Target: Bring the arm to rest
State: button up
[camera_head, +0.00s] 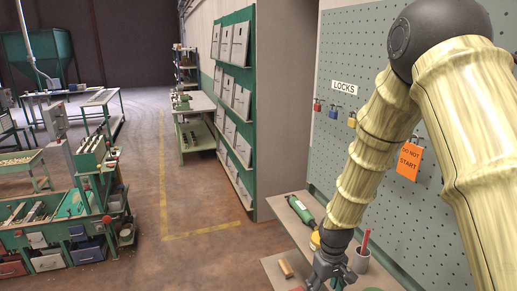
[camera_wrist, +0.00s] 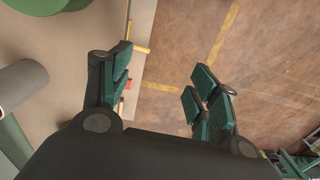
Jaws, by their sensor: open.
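My arm comes in from the upper right in the head view and bends down to my gripper (camera_head: 330,272) near the bottom edge. My gripper hangs beside the small bench (camera_head: 285,222) below the lock board, over or close to its front edge. In the wrist view my gripper (camera_wrist: 162,62) has its two green-padded fingers well apart. I cannot tell the exact height of the fingers over the bench.
A green bottle (camera_head: 300,210), a cup with a red stick (camera_head: 361,258) and a wooden block (camera_head: 285,268) are close to my gripper. The pegboard (camera_head: 345,60) carries padlocks and an orange tag (camera_head: 409,161). Brown floor (camera_head: 190,262) is clear to the left, before the green workstation (camera_head: 65,225).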

jog(key=s+f+m+b, duration=0.1)
jog(key=s+f, duration=0.4)
jog(key=f, duration=0.2)
jog(key=s+f+b, duration=0.2)
jog(key=s+f, duration=0.2)
jog(key=f, duration=0.3)
jog(key=s+d+f+m+b, duration=0.1)
jog(key=s+f+b, duration=0.1)
jog(key=s+f, duration=0.6)
jog(key=s+d+f+m+b, duration=0.1)
jog(key=s+d+f+b, duration=0.1)
jog(key=s+f, duration=0.7)
jog(key=s, duration=0.7)
jog(key=shift+s+f+m+b, duration=0.15)
jog(key=shift+f+m+b, duration=0.15)
jog(key=shift+m+b, duration=0.1)
jog(key=shift+d, duration=0.1)
